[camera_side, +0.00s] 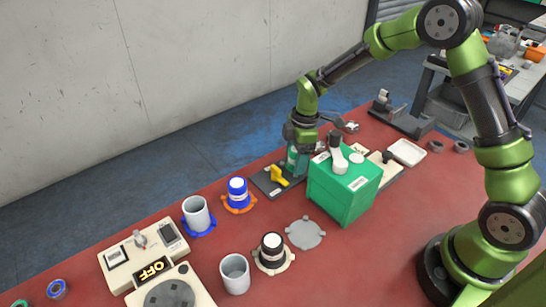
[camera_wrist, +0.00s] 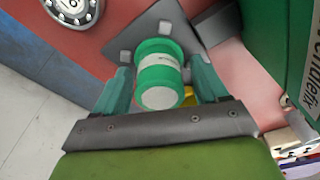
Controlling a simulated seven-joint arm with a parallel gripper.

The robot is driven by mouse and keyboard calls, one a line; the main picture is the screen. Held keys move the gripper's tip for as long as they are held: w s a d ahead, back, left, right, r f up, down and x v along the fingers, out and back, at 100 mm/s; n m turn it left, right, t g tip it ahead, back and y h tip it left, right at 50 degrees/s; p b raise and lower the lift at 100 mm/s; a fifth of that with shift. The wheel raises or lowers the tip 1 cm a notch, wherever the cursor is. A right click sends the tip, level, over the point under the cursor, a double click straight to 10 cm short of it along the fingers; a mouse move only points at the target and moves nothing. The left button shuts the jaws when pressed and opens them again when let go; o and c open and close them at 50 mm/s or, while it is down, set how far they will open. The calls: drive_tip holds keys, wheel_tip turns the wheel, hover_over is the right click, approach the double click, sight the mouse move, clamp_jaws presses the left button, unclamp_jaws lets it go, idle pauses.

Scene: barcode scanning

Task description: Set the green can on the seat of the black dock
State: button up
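The green can (camera_wrist: 158,72), green with a pale band and a pale end, is between the two teal fingers of my gripper (camera_wrist: 160,85) in the wrist view. The fingers appear closed on its sides. In the side view my gripper (camera_side: 297,158) is low, at the far end of the black dock and beside the green box; the can is hard to make out there. The black dock (camera_side: 262,183) is a dark plate with a yellow lever (camera_side: 280,176). In the wrist view the dock (camera_wrist: 125,48) lies behind the can; contact between them is unclear.
A large green box (camera_side: 343,190) stands close beside my gripper. A blue can (camera_side: 238,190) on an orange base and a grey cup (camera_side: 196,213) on a blue base are left of the dock.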

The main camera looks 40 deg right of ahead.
drive_tip(key=r, duration=0.4)
drive_tip(key=d+r, duration=0.1)
drive_tip(key=r, duration=0.7)
drive_tip(key=shift+s+d, duration=0.15)
drive_tip(key=shift+s, duration=0.15)
drive_tip(key=s+r+m+t, duration=0.1)
drive_tip(key=s+r+m, duration=0.2)
drive_tip(key=s+r+m+t, duration=0.1)
drive_tip(key=s+r+m, duration=0.1)
drive_tip(key=s+r, duration=0.1)
drive_tip(key=s+r+m+t, duration=0.1)
drive_tip(key=s+r+m, duration=0.2)
drive_tip(key=s+r, duration=0.1)
drive_tip(key=shift+s+a+m, duration=0.2)
drive_tip(key=shift+s+m, duration=0.1)
drive_tip(key=shift+s, duration=0.25)
drive_tip(key=s+m+t, duration=0.3)
drive_tip(key=s+m, duration=0.5)
drive_tip(key=s, duration=0.2)
drive_tip(key=shift+s+r+m+t+y, duration=0.2)
drive_tip(key=shift+r+m+t+y, duration=0.1)
drive_tip(key=shift+r+y, duration=0.1)
drive_tip(key=shift+a, duration=0.1)
